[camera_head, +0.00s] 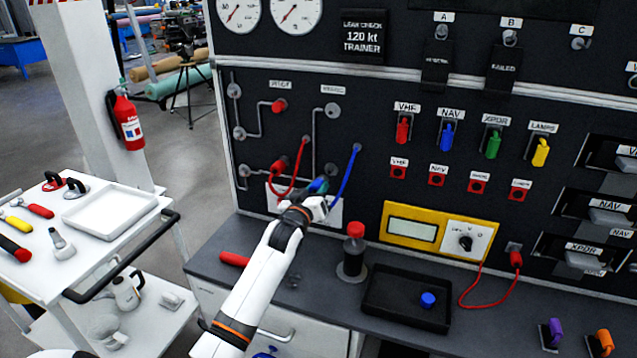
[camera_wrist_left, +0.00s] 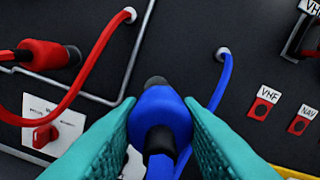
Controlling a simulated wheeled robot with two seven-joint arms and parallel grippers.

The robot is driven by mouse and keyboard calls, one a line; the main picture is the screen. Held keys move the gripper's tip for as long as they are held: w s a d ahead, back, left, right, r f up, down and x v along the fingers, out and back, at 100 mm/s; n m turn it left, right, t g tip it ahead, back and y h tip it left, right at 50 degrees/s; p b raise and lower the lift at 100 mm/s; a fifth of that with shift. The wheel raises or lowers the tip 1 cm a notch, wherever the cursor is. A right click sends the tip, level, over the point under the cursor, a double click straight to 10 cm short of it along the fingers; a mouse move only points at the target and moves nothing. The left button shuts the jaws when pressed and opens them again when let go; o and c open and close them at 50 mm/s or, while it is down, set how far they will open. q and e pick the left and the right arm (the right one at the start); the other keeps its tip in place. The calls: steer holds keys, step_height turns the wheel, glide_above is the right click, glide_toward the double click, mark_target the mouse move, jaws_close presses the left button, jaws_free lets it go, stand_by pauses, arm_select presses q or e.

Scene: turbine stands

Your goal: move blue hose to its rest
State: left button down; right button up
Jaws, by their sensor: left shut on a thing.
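The blue hose (camera_head: 350,172) runs down from a port on the black panel to my left gripper (camera_head: 318,188). In the left wrist view its blue end fitting (camera_wrist_left: 160,108) sits between the teal fingers of my left gripper (camera_wrist_left: 158,130), which are shut on it. The dark tip of the fitting points toward the panel, and the hose (camera_wrist_left: 215,90) loops up to its port at the right. I cannot tell which fixture is the rest. The gripper partly hides the panel behind it. My right gripper is not in view.
The red hose (camera_head: 305,165) and its red fitting (camera_head: 279,164) are on the panel just left of my gripper. A red-capped dark cylinder (camera_head: 355,231) and a black tray (camera_head: 378,312) holding a blue cap (camera_head: 428,299) stand on the bench below. A white cart (camera_head: 30,264) stands at left.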

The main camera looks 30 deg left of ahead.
mark_target(324, 179)
arm_select(q)
steer(key=shift+f, duration=0.55)
steer(key=shift+a+b, duration=0.1)
steer(key=shift+b, duration=0.25)
steer(key=shift+b+x, duration=0.95)
steer(key=shift+x, duration=0.65)
steer(key=shift+w+a+r, duration=0.1)
steer(key=shift+w+a, duration=0.05)
steer(key=shift+w, duration=0.5)
steer(key=shift+w+a, duration=0.1)
steer(key=shift+w, duration=0.35)
steer(key=shift+w+a, duration=0.1)
steer(key=shift+w, duration=0.25)
steer(key=shift+w, duration=0.15)
steer(key=shift+r, duration=0.15)
steer(key=shift+w+a+r, duration=0.1)
steer(key=shift+r, duration=0.05)
